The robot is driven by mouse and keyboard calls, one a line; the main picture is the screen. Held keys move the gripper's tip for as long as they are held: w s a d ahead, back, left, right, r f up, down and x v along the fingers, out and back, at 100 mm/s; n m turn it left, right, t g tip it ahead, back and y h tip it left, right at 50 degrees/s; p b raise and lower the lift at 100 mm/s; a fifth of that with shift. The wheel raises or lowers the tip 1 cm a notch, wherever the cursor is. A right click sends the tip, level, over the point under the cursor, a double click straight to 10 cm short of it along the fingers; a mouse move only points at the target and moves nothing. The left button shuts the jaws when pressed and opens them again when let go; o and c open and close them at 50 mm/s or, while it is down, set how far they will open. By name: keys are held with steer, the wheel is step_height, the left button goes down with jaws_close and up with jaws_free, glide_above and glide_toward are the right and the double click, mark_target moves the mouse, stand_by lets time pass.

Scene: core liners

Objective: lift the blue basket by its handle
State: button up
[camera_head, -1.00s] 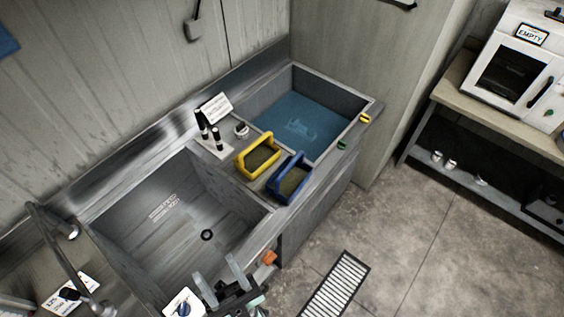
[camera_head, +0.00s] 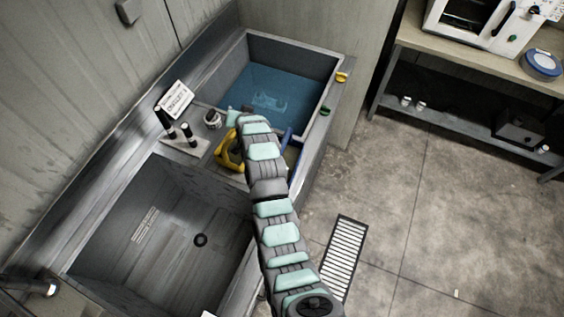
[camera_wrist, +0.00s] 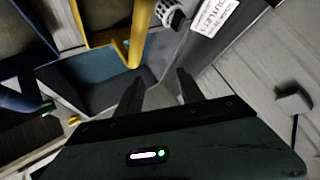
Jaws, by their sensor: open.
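The blue basket (camera_head: 288,143) sits on the ledge between the two sinks, mostly hidden behind my arm in the head view. In the wrist view its blue handle (camera_wrist: 22,98) is at the left edge, with only part of the basket in frame. The yellow basket (camera_head: 226,160) is just left of it, and its yellow handle (camera_wrist: 139,30) shows at the top of the wrist view. My gripper (camera_wrist: 160,88) is open and empty. Its fingers are right of the blue handle in the wrist view and apart from it. In the head view my arm hides the fingers.
The far sink (camera_head: 330,75) holds blue water, and the near sink (camera_head: 110,205) looks empty. The wall rises behind. Floor at right is open.

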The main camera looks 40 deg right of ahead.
steer(key=s+d+f+m+g+y+b, duration=0.1)
steer(key=s+d+f+g+y, duration=0.1)
steer(key=s+d+g, duration=0.25)
steer(key=r+m+g+y+b, duration=0.1)
steer(key=r+g+y+b, duration=0.1)
steer(key=g+y, duration=0.15)
glide_above(281, 146)
steer(key=shift+s+d+h, duration=0.2)
steer(key=shift+d+h, duration=0.05)
steer(key=shift+d, duration=0.15)
steer(key=shift+s+a+f, duration=0.1)
steer(key=shift+s+f, duration=0.1)
steer(key=x, duration=0.4)
steer(key=shift+s+a+f, duration=0.1)
steer(key=shift+s+f, duration=0.05)
steer(key=shift+f, duration=0.15)
steer(key=shift+s+p+x, duration=0.2)
steer(key=shift+p+x, duration=0.7)
steer(key=shift+x, duration=1.95)
steer(key=shift+c, duration=0.2)
jaws_close()
